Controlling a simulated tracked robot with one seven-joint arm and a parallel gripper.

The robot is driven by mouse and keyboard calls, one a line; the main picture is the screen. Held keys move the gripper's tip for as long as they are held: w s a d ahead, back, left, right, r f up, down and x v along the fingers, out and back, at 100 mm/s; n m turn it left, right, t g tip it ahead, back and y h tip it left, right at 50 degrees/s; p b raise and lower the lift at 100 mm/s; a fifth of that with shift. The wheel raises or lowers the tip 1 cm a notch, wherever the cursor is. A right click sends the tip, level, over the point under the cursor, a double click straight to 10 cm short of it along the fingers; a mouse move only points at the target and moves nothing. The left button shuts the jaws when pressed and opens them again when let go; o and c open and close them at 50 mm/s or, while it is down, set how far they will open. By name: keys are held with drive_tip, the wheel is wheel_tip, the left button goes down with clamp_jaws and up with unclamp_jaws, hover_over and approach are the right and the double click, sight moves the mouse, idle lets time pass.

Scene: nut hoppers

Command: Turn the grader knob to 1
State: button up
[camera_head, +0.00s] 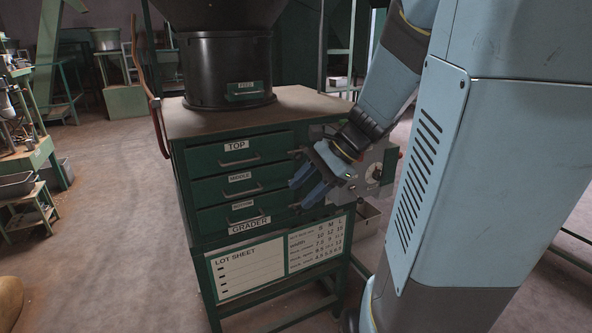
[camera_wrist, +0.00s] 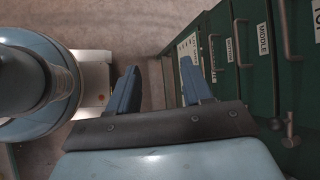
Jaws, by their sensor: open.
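A black hopper (camera_head: 225,70) stands on the cabinet top. A lot sheet board (camera_head: 250,270) hangs below the drawers. Drawer handles (camera_head: 240,162) stick out near my fingers. A bin (camera_head: 367,216) sits low at the right.

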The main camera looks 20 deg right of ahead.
drive_tip(key=w+d+f+m+t+y, duration=0.2)
drive_tip(key=w+d+m+t+y, duration=0.1)
drive_tip(key=w+d+m, duration=0.3)
drive_tip(key=m+t+h, duration=0.9)
drive_tip(key=m+t, duration=0.3)
drive_tip(key=m, duration=1.1)
approach(380, 177)
drive_tip(key=w, duration=0.9)
drive_tip(key=shift+w+a, duration=0.2)
drive_tip(key=shift+a, duration=0.2)
drive_tip(key=shift+c, duration=0.4)
